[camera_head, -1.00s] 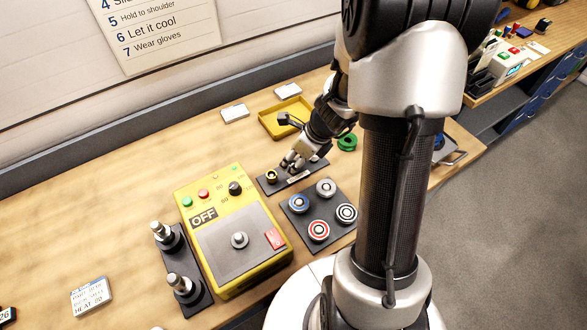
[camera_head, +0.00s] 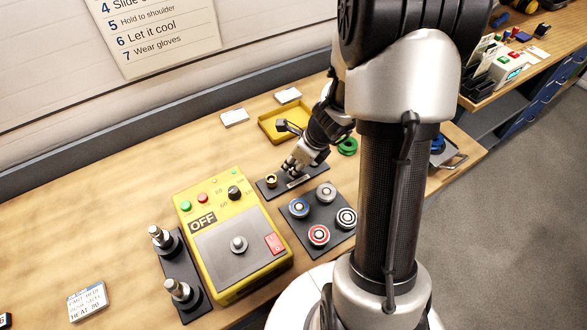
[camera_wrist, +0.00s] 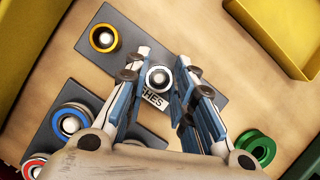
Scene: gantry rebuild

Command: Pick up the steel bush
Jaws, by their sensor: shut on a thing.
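A brass-coloured bush (camera_wrist: 104,38) sits at the plate's left end, outside the fingers. In the head view my gripper (camera_head: 291,168) is low over the plate, right of the brass bush (camera_head: 271,181); the fingers hide the steel bush there.
A plate of ringed round parts (camera_head: 319,214) lies in front. The yellow heater box (camera_head: 239,246) stands to the left. A yellow tray (camera_head: 268,127) is behind, and a green ring (camera_head: 347,146) is close right of my gripper.

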